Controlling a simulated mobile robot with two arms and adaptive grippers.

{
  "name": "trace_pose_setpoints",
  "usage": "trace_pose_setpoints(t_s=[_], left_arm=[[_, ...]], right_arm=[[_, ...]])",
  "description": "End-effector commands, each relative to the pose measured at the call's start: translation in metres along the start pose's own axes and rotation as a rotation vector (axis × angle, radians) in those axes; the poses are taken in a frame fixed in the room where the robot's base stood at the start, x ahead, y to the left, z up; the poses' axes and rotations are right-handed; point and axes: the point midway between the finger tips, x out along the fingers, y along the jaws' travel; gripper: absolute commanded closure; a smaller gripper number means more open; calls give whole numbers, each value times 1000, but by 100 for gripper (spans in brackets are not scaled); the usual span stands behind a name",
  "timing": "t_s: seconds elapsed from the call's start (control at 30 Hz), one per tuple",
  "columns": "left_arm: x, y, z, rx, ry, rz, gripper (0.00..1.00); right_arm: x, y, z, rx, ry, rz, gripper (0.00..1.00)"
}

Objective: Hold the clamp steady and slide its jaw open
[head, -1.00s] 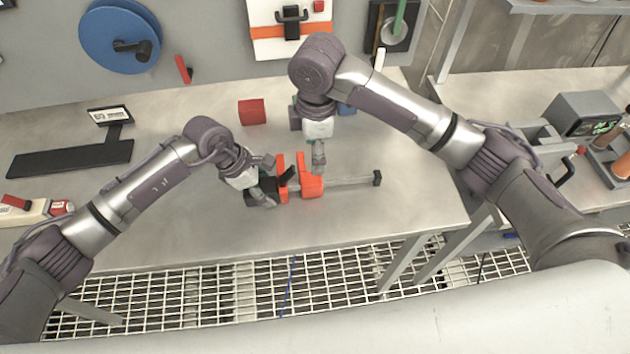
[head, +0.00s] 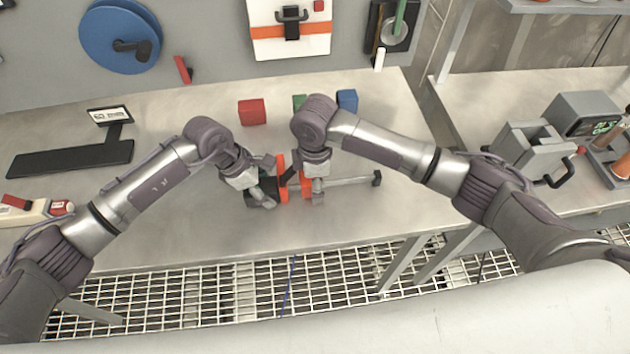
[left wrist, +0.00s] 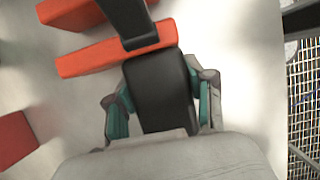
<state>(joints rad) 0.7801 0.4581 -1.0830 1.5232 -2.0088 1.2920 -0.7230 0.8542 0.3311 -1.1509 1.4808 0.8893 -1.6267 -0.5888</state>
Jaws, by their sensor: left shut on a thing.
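The clamp lies on the steel table, with orange jaws (head: 282,180), a grey bar (head: 347,182) that runs right to a dark end stop, and a black handle. My left gripper (head: 264,189) is shut on the black handle at the clamp's left end. In the left wrist view the handle (left wrist: 160,92) sits between both fingers, beside an orange jaw (left wrist: 110,50). My right gripper (head: 316,192) is down at the right-hand orange jaw, over the bar. Its fingers partly cover that jaw, and whether they grip it is unclear.
A red block (head: 252,112), a green block (head: 299,102) and a blue block (head: 347,101) stand behind the clamp. A black stand with a small sign (head: 108,115) is at the left. The table's front edge is close to the clamp, with floor grating below.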

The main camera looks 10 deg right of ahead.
Motion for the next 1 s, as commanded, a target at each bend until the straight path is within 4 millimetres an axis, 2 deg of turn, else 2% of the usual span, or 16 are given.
trace_pose_setpoints(t_s=[0.17,0.5,0.6,0.8,0.87,1.0], left_arm=[[0,0,1,1,-1,-1,88],[0,0,1,1,-1,-1,88],[0,0,1,1,-1,-1,88],[0,0,1,1,-1,-1,88],[0,0,1,1,-1,-1,88],[0,0,0,1,0,0,88]], right_arm=[[0,0,0,0,0,0,29],[0,0,0,0,0,0,86],[0,0,0,0,0,-1,100],[0,0,5,2,-1,-1,100],[0,0,15,3,-1,-1,100],[0,0,47,4,-3,-1,100]])
